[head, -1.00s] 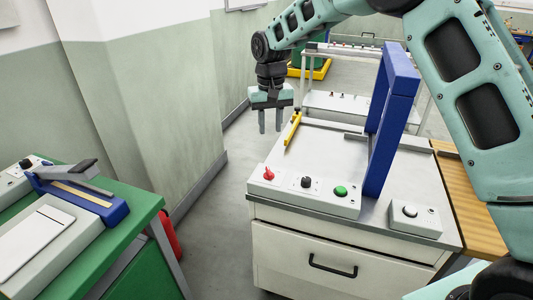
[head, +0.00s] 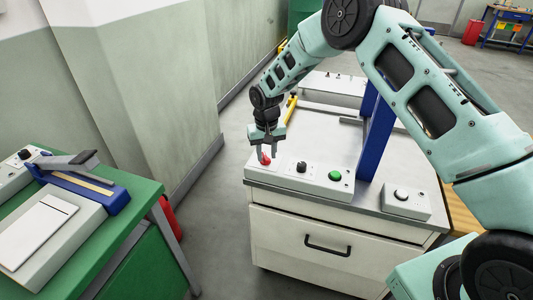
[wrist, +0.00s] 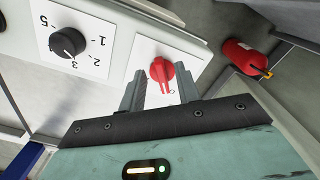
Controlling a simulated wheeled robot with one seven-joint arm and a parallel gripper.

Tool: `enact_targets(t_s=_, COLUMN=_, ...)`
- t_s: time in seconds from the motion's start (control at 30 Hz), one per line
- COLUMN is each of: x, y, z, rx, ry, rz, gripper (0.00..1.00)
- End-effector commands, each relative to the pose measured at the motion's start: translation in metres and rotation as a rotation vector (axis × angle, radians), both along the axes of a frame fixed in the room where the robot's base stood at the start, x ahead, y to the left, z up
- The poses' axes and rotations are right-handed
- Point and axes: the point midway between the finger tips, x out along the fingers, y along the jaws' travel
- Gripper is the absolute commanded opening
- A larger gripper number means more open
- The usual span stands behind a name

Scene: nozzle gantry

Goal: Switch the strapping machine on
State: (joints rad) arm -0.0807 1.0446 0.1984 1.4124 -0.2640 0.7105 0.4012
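The strapping machine is a white cabinet with a grey top (head: 320,128) and a blue arch (head: 368,135). Its front panel (head: 318,183) carries a red rotary switch (head: 265,159) at the left, a black dial (head: 301,166) and a green button (head: 335,176). My gripper (head: 267,156) is at the red switch, pointing down. In the wrist view the red switch (wrist: 161,70) on its white plate shows between the two fingertips, with gaps on both sides. The gripper is open and appears empty. The black dial (wrist: 68,42) has a numbered scale.
A red fire extinguisher (wrist: 245,58) stands on the floor.

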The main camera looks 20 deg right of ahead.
Motion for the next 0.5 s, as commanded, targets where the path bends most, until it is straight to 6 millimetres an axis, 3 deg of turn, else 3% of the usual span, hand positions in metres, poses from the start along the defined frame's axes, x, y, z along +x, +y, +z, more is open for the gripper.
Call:
enact_targets(t_s=0.17, x=0.0, y=0.0, z=-0.013, rx=0.0, ry=0.001, rz=0.0, gripper=0.33)
enact_targets(t_s=0.47, x=0.0, y=0.0, z=-0.015, rx=0.0, ry=-0.001, rz=0.0, gripper=0.33)
enact_targets(t_s=0.5, x=0.0, y=0.0, z=-0.015, rx=0.0, ry=0.0, rz=0.0, gripper=0.24)
